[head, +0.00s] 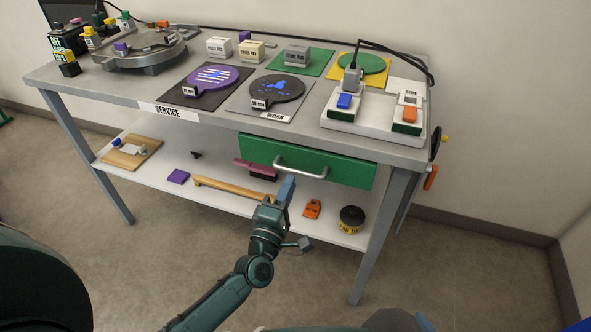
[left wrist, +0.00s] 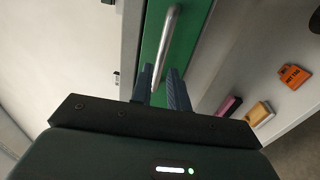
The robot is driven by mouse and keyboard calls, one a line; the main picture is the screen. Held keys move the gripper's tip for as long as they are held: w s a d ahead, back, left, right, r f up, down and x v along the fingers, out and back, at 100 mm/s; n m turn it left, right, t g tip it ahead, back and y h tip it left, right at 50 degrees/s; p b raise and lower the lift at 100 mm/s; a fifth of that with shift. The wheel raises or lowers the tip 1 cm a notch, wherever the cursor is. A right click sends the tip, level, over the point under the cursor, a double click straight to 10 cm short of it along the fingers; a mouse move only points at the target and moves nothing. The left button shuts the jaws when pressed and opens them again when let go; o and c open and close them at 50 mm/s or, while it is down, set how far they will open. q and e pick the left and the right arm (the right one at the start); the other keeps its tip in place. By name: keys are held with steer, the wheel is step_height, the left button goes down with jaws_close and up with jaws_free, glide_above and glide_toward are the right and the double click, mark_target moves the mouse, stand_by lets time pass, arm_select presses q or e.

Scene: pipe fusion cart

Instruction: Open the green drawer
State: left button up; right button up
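The green drawer (head: 345,170) sits under the right half of the tabletop, and its front looks shut, close under the table edge. A silver bar handle (head: 300,167) runs across its front. My left gripper (head: 284,190) is just below and in front of the handle in the head view. In the left wrist view the green front (left wrist: 190,45) fills the middle. The handle (left wrist: 169,40) stretches away from the gap between the open fingers (left wrist: 160,85). I cannot tell whether the fingers touch it. My right gripper is not in view.
The lower shelf (head: 225,196) holds a pink-handled brush (head: 255,170), a wooden-handled tool (head: 225,187), an orange tag (head: 312,209) and a dark round tin (head: 351,219). The tabletop carries pads, plates and a white switch box (head: 365,125). Floor in front is clear.

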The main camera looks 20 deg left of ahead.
mark_target(295, 170)
arm_select(q)
steer(key=w, duration=0.3)
steer(key=w+r, duration=0.1)
steer(key=w, duration=0.1)
jaws_close()
stand_by(0.3)
